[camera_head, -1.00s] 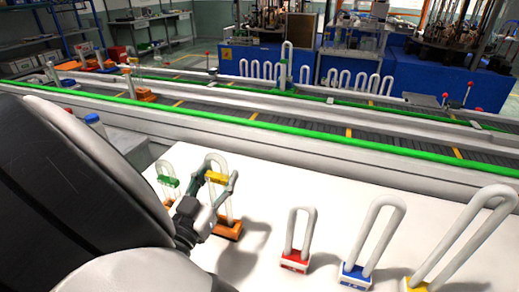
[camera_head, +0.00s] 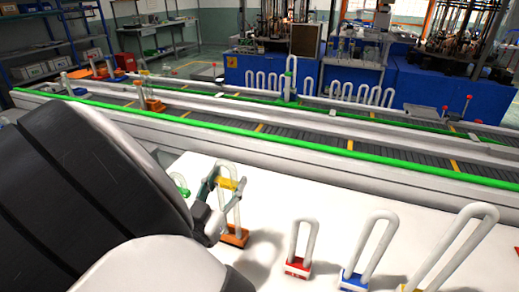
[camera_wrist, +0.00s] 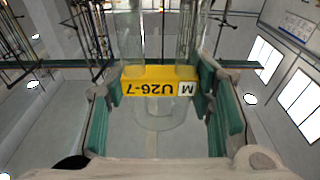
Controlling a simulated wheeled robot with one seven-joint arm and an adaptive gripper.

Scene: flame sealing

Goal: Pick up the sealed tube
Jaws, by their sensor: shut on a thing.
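A clear U-shaped tube (camera_head: 230,165) with a yellow label (camera_head: 227,183) stands upright at the left of the white table. My gripper (camera_head: 224,185) is shut on it around the label. In the wrist view the yellow label (camera_wrist: 160,82) reads U26-7 with an M and sits between the green finger pads of my gripper (camera_wrist: 160,100). An orange base (camera_head: 235,236) is directly below the tube. I cannot tell whether the tube's lower ends still sit in that base. A tube with a green label (camera_head: 182,186) stands to the left, mostly hidden behind my arm.
White U-shaped pieces stand to the right on a red base (camera_head: 297,268), a blue base (camera_head: 355,280) and a yellow base. The conveyor (camera_head: 300,140) with green rails runs behind the white table (camera_head: 330,210). Bare table lies between the orange and red bases.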

